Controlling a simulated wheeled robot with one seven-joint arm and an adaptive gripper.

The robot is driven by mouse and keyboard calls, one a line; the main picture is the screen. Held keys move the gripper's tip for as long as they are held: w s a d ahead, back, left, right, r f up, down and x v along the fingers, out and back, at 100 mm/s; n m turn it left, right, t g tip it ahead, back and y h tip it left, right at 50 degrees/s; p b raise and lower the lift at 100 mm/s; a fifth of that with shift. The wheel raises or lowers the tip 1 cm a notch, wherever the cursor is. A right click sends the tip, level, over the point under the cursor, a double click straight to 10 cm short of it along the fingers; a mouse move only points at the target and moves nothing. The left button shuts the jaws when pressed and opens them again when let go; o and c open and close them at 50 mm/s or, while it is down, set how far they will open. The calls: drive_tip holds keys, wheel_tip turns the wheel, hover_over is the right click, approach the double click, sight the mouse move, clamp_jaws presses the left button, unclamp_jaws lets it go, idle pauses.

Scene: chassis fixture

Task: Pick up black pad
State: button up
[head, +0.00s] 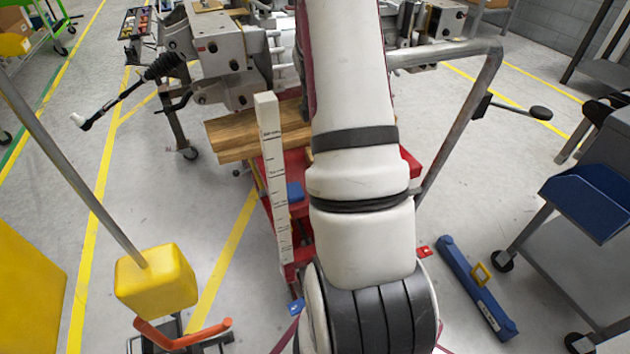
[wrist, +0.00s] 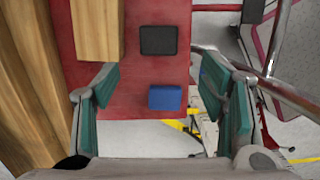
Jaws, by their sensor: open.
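The black pad (wrist: 158,40) lies flat on a red surface (wrist: 135,75) in the upper middle of the wrist view. It is a small dark square with rounded corners. In the head view I cannot see the pad, as my arm covers much of that area. My gripper (wrist: 159,78) is open, with its green-padded fingers wide apart at the left and right of the wrist view. Nothing is between the fingers in its grasp. The pad appears beyond the fingertips, apart from them and roughly centred between them.
A blue block (wrist: 165,97) sits near the red surface's edge; it also shows in the head view (head: 295,192). A wooden block (wrist: 97,30) stands left of the pad, with wooden beams (wrist: 30,90) farther left. A metal tube (wrist: 285,90) runs at the right.

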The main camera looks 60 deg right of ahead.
drive_tip(key=f, duration=0.2)
drive_tip(key=f+b, duration=0.1)
drive_tip(key=f, duration=0.2)
drive_tip(key=d+f+b, duration=0.1)
drive_tip(key=f, duration=0.2)
drive_tip(key=shift+s, duration=0.25)
drive_tip(key=shift+d+f+b, duration=0.2)
drive_tip(key=shift+f+b, duration=1.4)
drive_tip(key=shift+f, duration=1.05)
drive_tip(key=c, duration=1)
